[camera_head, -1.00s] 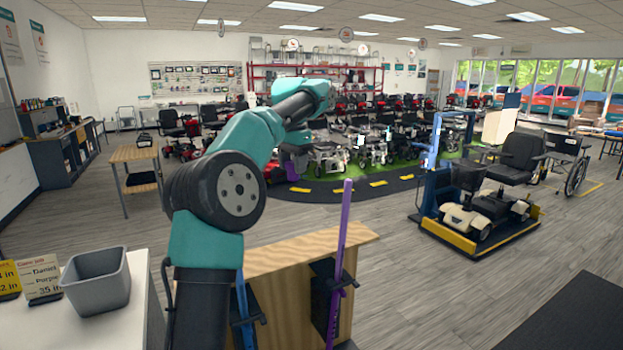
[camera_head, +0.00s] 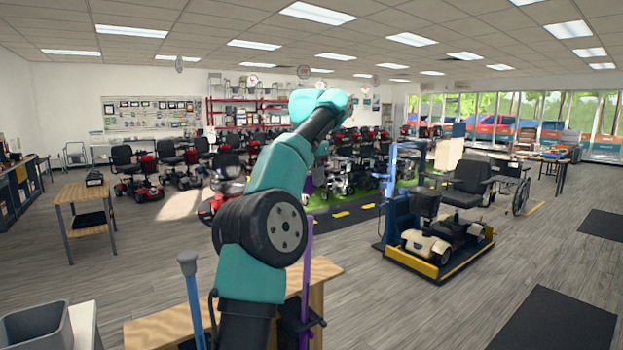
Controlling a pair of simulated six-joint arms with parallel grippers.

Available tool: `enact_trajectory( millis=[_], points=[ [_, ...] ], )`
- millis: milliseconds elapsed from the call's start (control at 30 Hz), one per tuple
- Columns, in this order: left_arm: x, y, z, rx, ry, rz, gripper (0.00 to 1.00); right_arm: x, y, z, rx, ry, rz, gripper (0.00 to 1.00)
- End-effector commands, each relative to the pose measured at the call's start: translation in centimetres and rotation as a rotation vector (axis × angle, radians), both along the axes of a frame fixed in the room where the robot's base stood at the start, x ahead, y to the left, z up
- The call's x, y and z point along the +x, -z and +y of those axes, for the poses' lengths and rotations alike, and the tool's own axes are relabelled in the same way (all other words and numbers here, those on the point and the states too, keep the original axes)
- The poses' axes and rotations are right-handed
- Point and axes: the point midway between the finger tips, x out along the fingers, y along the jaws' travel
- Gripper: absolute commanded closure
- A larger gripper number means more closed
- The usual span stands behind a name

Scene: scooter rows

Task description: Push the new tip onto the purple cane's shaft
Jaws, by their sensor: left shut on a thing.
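The purple cane's shaft (camera_head: 307,270) stands upright in a dark holder at the wooden bench. Its narrow upper end is bare, just right of my arm's large round joint. My left arm rises in front of the bench and reaches away from me. My left gripper (camera_head: 322,148) is at its far end, small and mostly hidden behind the wrist. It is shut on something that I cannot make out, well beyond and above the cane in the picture. I cannot pick out a loose new tip. My right gripper is not in view.
A blue cane (camera_head: 193,300) with a wider top stands left of my arm at the wooden bench (camera_head: 165,328). A grey bin (camera_head: 38,328) sits at lower left. A scooter on a blue and yellow lift (camera_head: 440,262) stands at right. Open floor lies between.

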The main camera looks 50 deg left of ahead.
Motion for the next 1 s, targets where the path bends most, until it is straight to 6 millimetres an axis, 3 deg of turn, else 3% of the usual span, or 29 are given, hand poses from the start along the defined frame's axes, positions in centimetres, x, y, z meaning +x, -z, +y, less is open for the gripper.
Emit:
enact_trajectory(
  millis=[267, 1000],
  points=[
    [0.0, 0.6, 0.0, 0.000, 0.001, 0.001, 0.76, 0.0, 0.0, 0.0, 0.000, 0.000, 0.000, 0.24],
    [0.0, 5.4, 0.0, -0.001, 0.002, 0.002, 0.76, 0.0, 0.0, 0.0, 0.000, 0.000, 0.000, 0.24]
  ],
)
